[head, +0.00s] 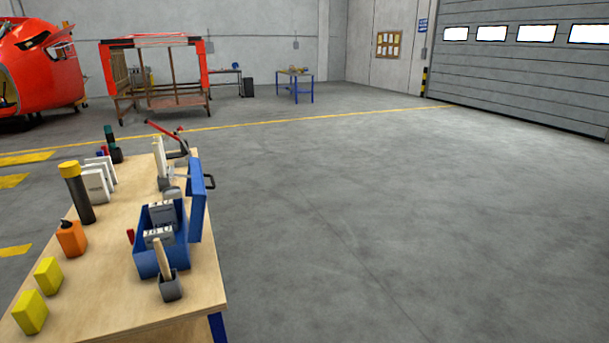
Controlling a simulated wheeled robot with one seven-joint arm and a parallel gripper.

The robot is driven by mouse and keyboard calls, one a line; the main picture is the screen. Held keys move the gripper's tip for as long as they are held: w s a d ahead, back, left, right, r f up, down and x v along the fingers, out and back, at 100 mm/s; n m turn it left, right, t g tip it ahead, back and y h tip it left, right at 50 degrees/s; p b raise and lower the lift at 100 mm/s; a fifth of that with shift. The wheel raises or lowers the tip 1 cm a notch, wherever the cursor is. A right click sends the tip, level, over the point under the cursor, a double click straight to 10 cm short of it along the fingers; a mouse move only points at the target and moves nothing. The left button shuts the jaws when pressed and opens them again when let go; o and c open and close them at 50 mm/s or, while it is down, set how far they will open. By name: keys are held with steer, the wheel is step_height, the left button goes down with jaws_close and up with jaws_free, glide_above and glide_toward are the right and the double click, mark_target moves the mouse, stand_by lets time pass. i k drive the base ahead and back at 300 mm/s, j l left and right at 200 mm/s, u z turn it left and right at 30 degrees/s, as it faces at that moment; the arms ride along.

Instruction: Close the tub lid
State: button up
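A blue tub (149,262) stands on the right side of a wooden workbench in the head view. Its blue lid (197,200) stands open, upright along the tub's right side. A dark handle (210,182) sticks out to the right of the lid. Grey-white items (161,211) show inside the tub. My gripper is not in view.
The workbench (110,290) also bears a hammer-like tool in a grey holder (169,286), yellow blocks (31,312), an orange container (71,239) and a dark cylinder with a yellow cap (78,192). The floor (400,220) to the right is clear.

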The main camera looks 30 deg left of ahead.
mark_target(196, 188)
steer(key=i+l+u, duration=0.2)
steer(key=u, duration=0.2)
steer(key=i+l+u, duration=0.15)
steer(key=l+u, duration=0.25)
steer(key=i+l+u, duration=0.15)
steer(key=l+u, duration=0.5)
steer(key=u, duration=0.15)
steer(key=l+u, duration=0.75)
steer(key=l, duration=0.25)
steer(key=l+u, duration=0.35)
steer(key=l, duration=0.25)
steer(key=i+l+u, duration=0.1)
steer(key=i+l, duration=0.25)
steer(key=i+l+u, duration=0.1)
steer(key=i+l, duration=0.2)
steer(key=l, duration=0.25)
